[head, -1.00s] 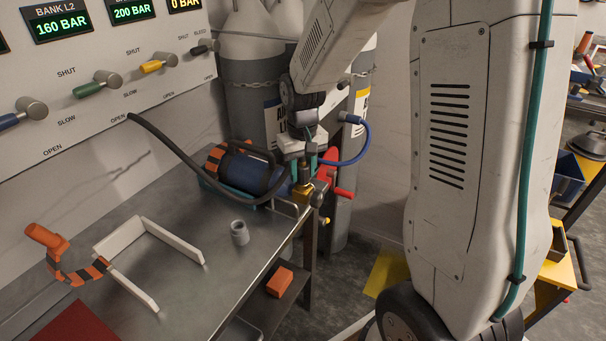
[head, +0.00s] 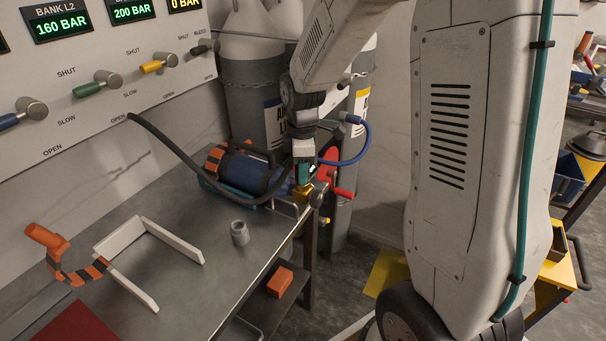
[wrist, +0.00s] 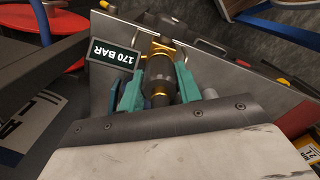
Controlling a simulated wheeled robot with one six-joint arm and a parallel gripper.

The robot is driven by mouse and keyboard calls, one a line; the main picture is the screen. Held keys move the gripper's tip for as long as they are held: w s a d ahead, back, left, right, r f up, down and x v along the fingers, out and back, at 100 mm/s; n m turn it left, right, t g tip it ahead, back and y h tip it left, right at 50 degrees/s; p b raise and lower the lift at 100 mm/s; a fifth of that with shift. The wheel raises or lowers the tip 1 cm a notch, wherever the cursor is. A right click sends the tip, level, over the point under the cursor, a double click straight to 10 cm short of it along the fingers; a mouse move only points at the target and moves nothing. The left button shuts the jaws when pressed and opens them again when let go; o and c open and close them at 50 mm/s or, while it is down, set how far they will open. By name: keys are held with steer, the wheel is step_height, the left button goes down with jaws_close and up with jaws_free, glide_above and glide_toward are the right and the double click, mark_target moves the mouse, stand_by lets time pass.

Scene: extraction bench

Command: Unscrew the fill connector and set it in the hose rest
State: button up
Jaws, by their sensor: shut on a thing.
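My gripper (head: 304,180) is at the valve end of the blue cylinder (head: 245,172) lying on the bench. In the wrist view its teal fingers (wrist: 158,88) are shut on the dark fill connector (wrist: 158,72), one on each side. The brass valve (wrist: 160,46) is just beyond the connector; I cannot tell whether the thread is still engaged. A black hose (head: 185,157) runs from the panel down to this end. A grey hollow cup (head: 239,233), possibly the hose rest, stands on the bench. The gripper partly hides the connector in the head view.
Tall grey cylinders (head: 250,110) stand behind.

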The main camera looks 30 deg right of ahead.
steer(key=o, duration=1.1)
steer(key=m, duration=1.9)
steer(key=shift+m, duration=0.4)
steer(key=m, duration=0.7)
steer(key=shift+m, duration=0.4)
